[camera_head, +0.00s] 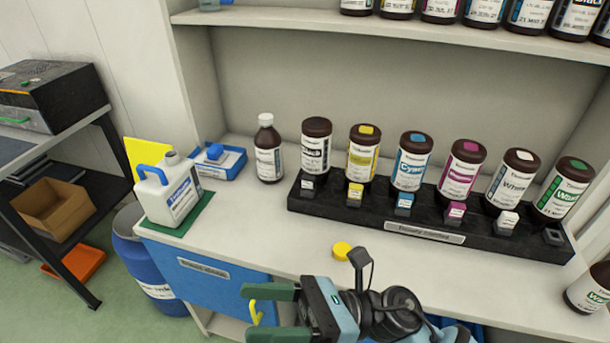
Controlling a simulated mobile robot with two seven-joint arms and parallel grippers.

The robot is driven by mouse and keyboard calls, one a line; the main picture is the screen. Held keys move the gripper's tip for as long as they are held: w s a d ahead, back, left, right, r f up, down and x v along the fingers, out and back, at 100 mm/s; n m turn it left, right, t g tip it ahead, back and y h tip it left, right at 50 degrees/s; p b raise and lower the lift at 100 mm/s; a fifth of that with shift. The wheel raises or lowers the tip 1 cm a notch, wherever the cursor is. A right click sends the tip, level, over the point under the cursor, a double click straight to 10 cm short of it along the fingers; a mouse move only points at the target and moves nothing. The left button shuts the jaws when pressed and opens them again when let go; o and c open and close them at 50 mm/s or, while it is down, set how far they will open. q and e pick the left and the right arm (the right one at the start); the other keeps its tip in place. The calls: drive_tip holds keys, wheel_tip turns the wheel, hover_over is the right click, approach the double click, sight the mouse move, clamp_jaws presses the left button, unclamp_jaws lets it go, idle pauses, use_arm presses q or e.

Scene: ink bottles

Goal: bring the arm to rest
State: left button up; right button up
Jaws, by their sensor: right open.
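My right gripper (272,313) is at the bottom centre of the head view, in front of the counter edge. Its dark green fingers are apart and point left, with nothing between them. The right arm comes in from the bottom; part of it is cut off by the frame. A row of brown ink bottles stands in a black rack (375,215) on the counter, well beyond the gripper: black (316,145), yellow (362,153), cyan (411,160), magenta (461,168), white (512,180) and green (562,190). My left gripper is not in view.
A round yellow disc (342,250) lies on the counter (300,232) near the gripper. A capped bottle (268,150) and a white jug (168,192) stand left. Another bottle (590,288) is at the right edge. A blue door (210,285) with a yellow handle (255,312) lies below.

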drive_tip(key=w+d+f+m+t+h+p, duration=0.15)
drive_tip(key=d+f+m+t+h, duration=0.45)
drive_tip(key=m, duration=0.6)
drive_tip(key=w+d+f+m+t+h, duration=0.2)
drive_tip(key=d+f+m+t+h, duration=0.15)
drive_tip(key=m+t, duration=0.6)
drive_tip(key=w+d+f+m+t+h, duration=0.2)
drive_tip(key=d+f+m+t+h, duration=0.3)
drive_tip(key=m, duration=0.9)
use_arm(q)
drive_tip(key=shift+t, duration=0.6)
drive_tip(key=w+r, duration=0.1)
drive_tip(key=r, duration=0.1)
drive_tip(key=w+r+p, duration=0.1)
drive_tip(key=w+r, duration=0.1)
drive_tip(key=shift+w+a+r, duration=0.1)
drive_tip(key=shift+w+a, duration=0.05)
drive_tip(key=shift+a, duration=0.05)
use_arm(e)
drive_tip(key=s+d+f+m+g+h, duration=0.2)
drive_tip(key=s+d+f+m+g, duration=0.2)
drive_tip(key=s+f, duration=0.5)
drive_tip(key=s+d+f+m+g+h, duration=0.3)
drive_tip(key=s+d+f+m, duration=0.3)
drive_tip(key=s+f+m, duration=0.3)
drive_tip(key=shift+s+d+f+g, duration=0.35)
drive_tip(key=shift+f+g, duration=0.2)
drive_tip(key=shift+g, duration=0.3)
